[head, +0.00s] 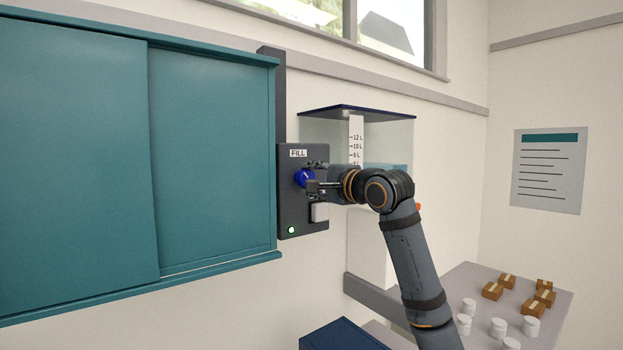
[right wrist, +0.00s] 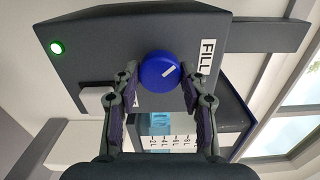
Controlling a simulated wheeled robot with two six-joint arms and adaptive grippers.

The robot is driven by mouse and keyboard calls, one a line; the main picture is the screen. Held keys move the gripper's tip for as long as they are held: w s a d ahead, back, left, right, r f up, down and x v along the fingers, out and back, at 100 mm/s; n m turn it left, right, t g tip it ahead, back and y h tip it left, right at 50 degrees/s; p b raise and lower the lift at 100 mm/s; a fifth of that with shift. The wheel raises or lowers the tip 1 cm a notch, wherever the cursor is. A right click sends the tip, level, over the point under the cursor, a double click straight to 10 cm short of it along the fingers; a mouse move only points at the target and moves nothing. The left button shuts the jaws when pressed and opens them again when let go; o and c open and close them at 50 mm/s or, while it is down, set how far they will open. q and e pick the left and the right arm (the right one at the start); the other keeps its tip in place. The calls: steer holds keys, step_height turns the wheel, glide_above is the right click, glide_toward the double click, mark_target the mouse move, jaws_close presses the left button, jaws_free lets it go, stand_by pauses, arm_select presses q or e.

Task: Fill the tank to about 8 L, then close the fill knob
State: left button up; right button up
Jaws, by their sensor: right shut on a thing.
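The round blue fill knob (head: 302,177) sits on the front of a dark grey panel (head: 290,215) labelled FILL. It also shows in the right wrist view (right wrist: 160,72), with a white mark on its face. My right gripper (head: 313,187) is shut on the knob, one finger on each side. The clear tank (head: 320,127) with a dark blue lid stands behind and right of the panel. Its white scale (head: 356,135) shows 12 L, 10 L and 8 L marks. Blue water (head: 400,170) shows beside my arm, its surface below the 8 L mark; my arm hides the lower scale.
A green light (head: 291,230) is lit on the panel, and a pale block (head: 320,212) sticks out below the knob. A teal sliding cabinet (head: 210,160) is close on the left. A table (head: 480,285) at lower right holds small boxes and white jars.

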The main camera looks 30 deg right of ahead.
steer(key=shift+n, duration=0.4)
steer(key=shift+f+n, duration=0.1)
steer(key=shift+n, duration=1.4)
steer(key=n, duration=0.3)
steer(key=shift+f, duration=0.1)
stand_by(5.7)
